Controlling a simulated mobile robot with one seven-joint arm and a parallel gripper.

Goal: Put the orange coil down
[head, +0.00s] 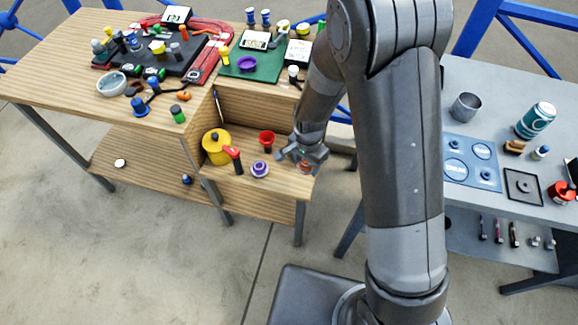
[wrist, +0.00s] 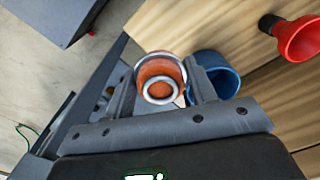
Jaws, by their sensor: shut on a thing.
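The orange coil (wrist: 160,72), a short orange spool with pale grey rims, sits between the two fingers of my gripper (wrist: 160,88) in the wrist view. The fingers are shut on it. In the head view my gripper (head: 303,160) is at the right end of the lower wooden shelf (head: 232,185), and a bit of the orange coil (head: 306,168) shows under it. I cannot tell whether the coil touches the shelf. A blue cup (wrist: 220,72) is close beside the right finger in the wrist view.
On the lower shelf are a red funnel (head: 267,137), a yellow pot (head: 215,147), a red-topped item (head: 233,156) and a purple-and-white spool (head: 260,169). The shelf's right edge is close to my gripper. A grey table (head: 470,110) with a can (head: 536,119) stands right.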

